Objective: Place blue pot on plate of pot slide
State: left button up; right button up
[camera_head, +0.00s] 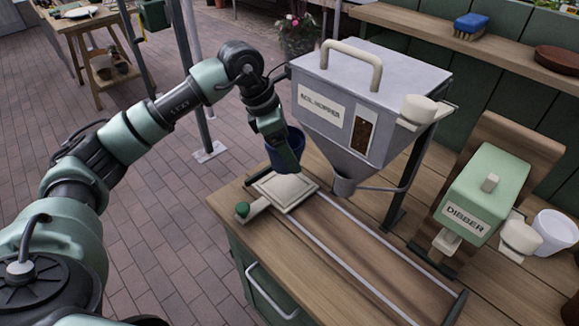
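The blue pot (292,152) is dark blue and upright, held above the plate of the pot slide. My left gripper (286,158) reaches down from the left arm and is at the pot's near left wall. Its fingers seem closed on that wall, though the far finger is hidden. The plate (283,190) is a pale square at the left end of the slide rails (372,258), with a green knob (242,209) at its left. A gap between pot and plate is hard to judge. My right gripper is not in view.
The grey soil hopper (372,85) stands over the slide, its spout right of the pot. The green dibber (480,190) stands to the right, near a white pot (555,232). The wooden bench (320,270) is bare in front. A shelf (490,48) runs behind.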

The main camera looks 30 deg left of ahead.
pick_arm(q)
notch_tip(320, 180, down, 3)
jog(key=shift+r, duration=0.1)
notch_tip(320, 180, down, 4)
jog(key=shift+p, duration=0.5)
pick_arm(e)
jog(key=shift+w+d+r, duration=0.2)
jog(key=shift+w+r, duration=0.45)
pick_arm(q)
jog(key=shift+f, duration=0.25)
jog(key=o, duration=1.3)
jog(key=shift+c, duration=0.2)
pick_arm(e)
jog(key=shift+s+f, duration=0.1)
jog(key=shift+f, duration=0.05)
pick_arm(q)
jog(key=shift+r, duration=0.1)
